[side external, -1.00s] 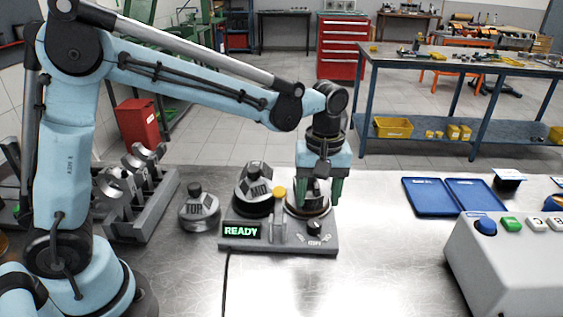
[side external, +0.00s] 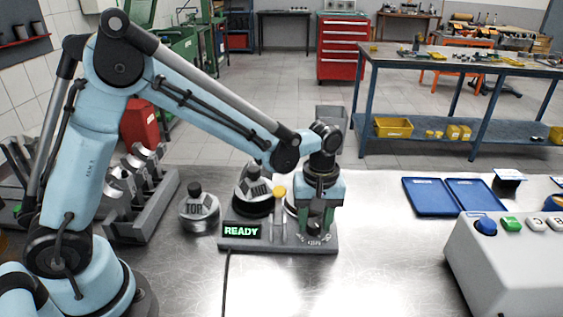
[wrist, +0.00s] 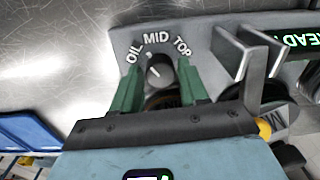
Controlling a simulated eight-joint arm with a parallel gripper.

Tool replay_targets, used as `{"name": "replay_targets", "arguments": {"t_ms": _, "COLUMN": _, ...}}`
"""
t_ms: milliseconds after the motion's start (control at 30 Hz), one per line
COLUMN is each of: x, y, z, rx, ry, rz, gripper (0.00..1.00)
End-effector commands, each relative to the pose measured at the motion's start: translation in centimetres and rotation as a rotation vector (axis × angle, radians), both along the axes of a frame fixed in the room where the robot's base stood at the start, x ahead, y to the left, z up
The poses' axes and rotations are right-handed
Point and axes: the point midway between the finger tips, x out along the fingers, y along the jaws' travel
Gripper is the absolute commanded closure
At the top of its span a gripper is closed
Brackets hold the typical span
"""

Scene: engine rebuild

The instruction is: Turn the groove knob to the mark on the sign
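The groove knob (wrist: 158,72) is a small dark knob with a pale mark on its top, in the wrist view. The words OIL, MID and TOP (wrist: 157,40) curve around its far side; the mark appears to point near MID, but the exact setting is hard to tell. My gripper (wrist: 159,74) has its two green fingers on either side of the knob, with small gaps apparent, so it looks open around it. In the side view my gripper (side external: 316,222) is low at the right end of the grey fixture (side external: 280,245) and hides the knob.
A green READY display (side external: 241,231) is at the fixture's left. Pieces marked TOP (side external: 196,208) and MID (side external: 256,191) are nearby. Upright metal plates (wrist: 240,60) stand right of the fingers in the wrist view. Blue trays (side external: 429,197) and a button box (side external: 510,255) are right.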

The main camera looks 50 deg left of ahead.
Motion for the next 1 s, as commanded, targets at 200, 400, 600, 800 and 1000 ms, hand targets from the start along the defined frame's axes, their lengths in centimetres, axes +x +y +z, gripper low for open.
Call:
{"name": "replay_targets", "arguments": {"t_ms": 200, "x": 0.00, "y": 0.00, "z": 0.02, "rx": 0.000, "ry": 0.000, "rz": 0.000, "gripper": 0.91}}
{"name": "replay_targets", "arguments": {"t_ms": 400, "x": -0.01, "y": -0.01, "z": 0.03, "rx": 0.000, "ry": 0.000, "rz": -0.009, "gripper": 0.96}}
{"name": "replay_targets", "arguments": {"t_ms": 600, "x": -0.01, "y": -0.01, "z": 0.04, "rx": 0.000, "ry": 0.000, "rz": -0.076, "gripper": 0.96}}
{"name": "replay_targets", "arguments": {"t_ms": 800, "x": -0.02, "y": -0.01, "z": 0.05, "rx": 0.001, "ry": 0.001, "rz": -0.207, "gripper": 0.96}}
{"name": "replay_targets", "arguments": {"t_ms": 1000, "x": -0.03, "y": -0.01, "z": 0.05, "rx": 0.001, "ry": 0.001, "rz": -0.349, "gripper": 0.96}}
